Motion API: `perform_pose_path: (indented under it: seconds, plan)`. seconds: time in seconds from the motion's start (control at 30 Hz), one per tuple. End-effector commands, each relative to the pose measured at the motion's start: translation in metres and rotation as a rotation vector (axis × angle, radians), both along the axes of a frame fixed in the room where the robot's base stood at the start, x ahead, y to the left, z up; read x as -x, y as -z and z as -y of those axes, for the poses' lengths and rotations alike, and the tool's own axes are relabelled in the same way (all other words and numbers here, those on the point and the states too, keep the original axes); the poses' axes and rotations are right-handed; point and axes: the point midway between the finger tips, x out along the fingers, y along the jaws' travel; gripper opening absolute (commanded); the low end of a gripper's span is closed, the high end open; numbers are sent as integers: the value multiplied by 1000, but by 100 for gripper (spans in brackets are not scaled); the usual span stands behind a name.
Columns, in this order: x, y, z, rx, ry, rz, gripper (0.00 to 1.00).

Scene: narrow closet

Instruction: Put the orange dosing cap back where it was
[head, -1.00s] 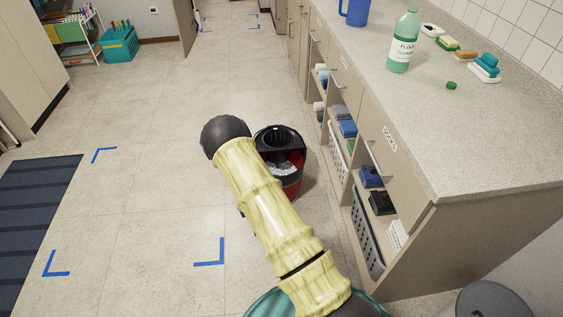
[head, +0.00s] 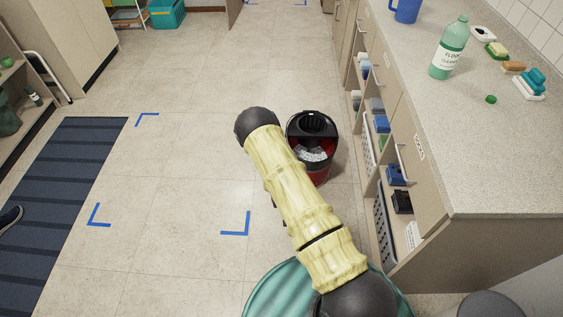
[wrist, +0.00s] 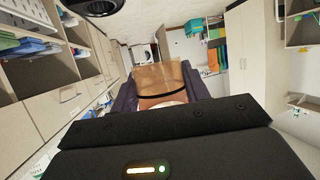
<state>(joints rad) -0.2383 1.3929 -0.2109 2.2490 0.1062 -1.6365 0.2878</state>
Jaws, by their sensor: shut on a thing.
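In the wrist view my gripper (wrist: 160,88) is shut on an orange-tan, see-through-looking thing (wrist: 160,77). Its colour fits the orange dosing cap, with a dark curved line across it and a pale part near the jaws. It is held clear of other surfaces there. In the head view my gripper and the held thing are hidden by my arm. A green floor cleaner bottle (head: 449,50) stands upright on the counter (head: 470,150). A small green cap (head: 491,99) lies on the counter beside it.
A red and black mop bucket (head: 320,172) stands on the floor by the open shelves. A blue jug (head: 406,10), sponges (head: 514,67) and brushes (head: 532,82) are on the counter. A dark striped mat (head: 60,200) lies left. The marked floor between is clear.

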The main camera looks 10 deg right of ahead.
Motion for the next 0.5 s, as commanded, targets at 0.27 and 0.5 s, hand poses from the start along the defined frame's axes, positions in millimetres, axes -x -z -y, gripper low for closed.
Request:
perform_pose_path:
  seconds: [0.27, 0.5]
  plan:
    - [37, -42, 1, 6, -6, -3, 23]
    - [52, -50, 2, 8, -9, 1, 23]
